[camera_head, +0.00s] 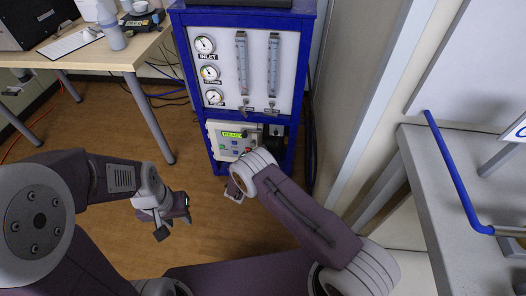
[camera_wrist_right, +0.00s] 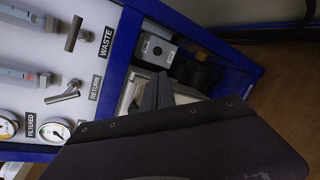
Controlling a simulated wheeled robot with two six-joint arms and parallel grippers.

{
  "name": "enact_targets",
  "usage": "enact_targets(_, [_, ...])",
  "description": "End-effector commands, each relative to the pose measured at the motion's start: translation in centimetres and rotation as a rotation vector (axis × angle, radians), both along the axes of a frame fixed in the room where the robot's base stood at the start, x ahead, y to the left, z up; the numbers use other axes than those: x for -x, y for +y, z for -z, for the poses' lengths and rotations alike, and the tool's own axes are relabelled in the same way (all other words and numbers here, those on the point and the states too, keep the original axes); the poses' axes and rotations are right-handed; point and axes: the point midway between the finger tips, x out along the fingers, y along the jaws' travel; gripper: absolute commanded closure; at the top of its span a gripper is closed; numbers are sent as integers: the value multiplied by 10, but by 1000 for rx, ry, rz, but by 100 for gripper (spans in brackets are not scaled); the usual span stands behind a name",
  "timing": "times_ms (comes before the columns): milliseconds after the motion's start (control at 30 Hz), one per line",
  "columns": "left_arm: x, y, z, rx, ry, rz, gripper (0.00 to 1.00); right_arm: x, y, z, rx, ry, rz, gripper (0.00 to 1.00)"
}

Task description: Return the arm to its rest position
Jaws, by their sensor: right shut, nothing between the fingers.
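My right arm (camera_head: 310,222) reaches up and left from the lower right in the head view. Its gripper (camera_head: 235,192) is at the lower front of the blue-framed analyser (camera_head: 178,75), just below the panel with the green display (camera_head: 233,134). The wrist partly hides it, and I cannot tell whether it touches the analyser. In the right wrist view the right gripper (camera_wrist_right: 158,82) is shut and empty, in front of the analyser's lower front. My left gripper (camera_head: 175,226) hangs over the open floor at the left, empty, with its fingertips apart.
A grey bench (camera_head: 440,165) with a blue-handled bar (camera_head: 452,165) is at the right. Cables lie behind the analyser.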

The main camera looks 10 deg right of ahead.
Motion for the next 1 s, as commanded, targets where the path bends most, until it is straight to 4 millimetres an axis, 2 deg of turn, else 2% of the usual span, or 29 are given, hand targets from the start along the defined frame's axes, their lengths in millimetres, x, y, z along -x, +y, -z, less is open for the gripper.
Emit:
enact_targets(267, [0, 0, 0, 0, 0, 0, 64, 0, -2, -1, -2, 2, 6, 100])
enact_targets(367, [0, 0, 0, 0, 0, 0, 64, 7, -26, -12, -28, 37, 99, 100])
enact_targets(433, [0, 0, 0, 0, 0, 0, 64, 24, -60, -27, -79, 98, 245, 100])
enact_targets(467, [0, 0, 0, 0, 0, 0, 64, 37, -77, -35, -113, 133, 323, 100])
enact_targets(500, [0, 0, 0, 0, 0, 0, 64, 58, -98, -45, -171, 182, 433, 100])
enact_targets(533, [0, 0, 0, 0, 0, 0, 64, 76, -111, -51, -220, 218, 514, 100])
enact_targets(600, [0, 0, 0, 0, 0, 0, 64, 120, -133, -65, -349, 291, 687, 100])
enact_targets(667, [0, 0, 0, 0, 0, 0, 64, 159, -140, -76, -480, 340, 824, 100])
enact_targets(700, [0, 0, 0, 0, 0, 0, 64, 184, -141, -83, -574, 365, 907, 100])
enact_targets(800, [0, 0, 0, 0, 0, 0, 64, 236, -131, -99, -814, 393, 1080, 100])
enact_targets(900, [0, 0, 0, 0, 0, 0, 64, 270, -115, -114, -1037, 380, 1200, 100])
enact_targets(1000, [0, 0, 0, 0, 0, 0, 64, 293, -99, -127, -1239, 336, 1289, 100])
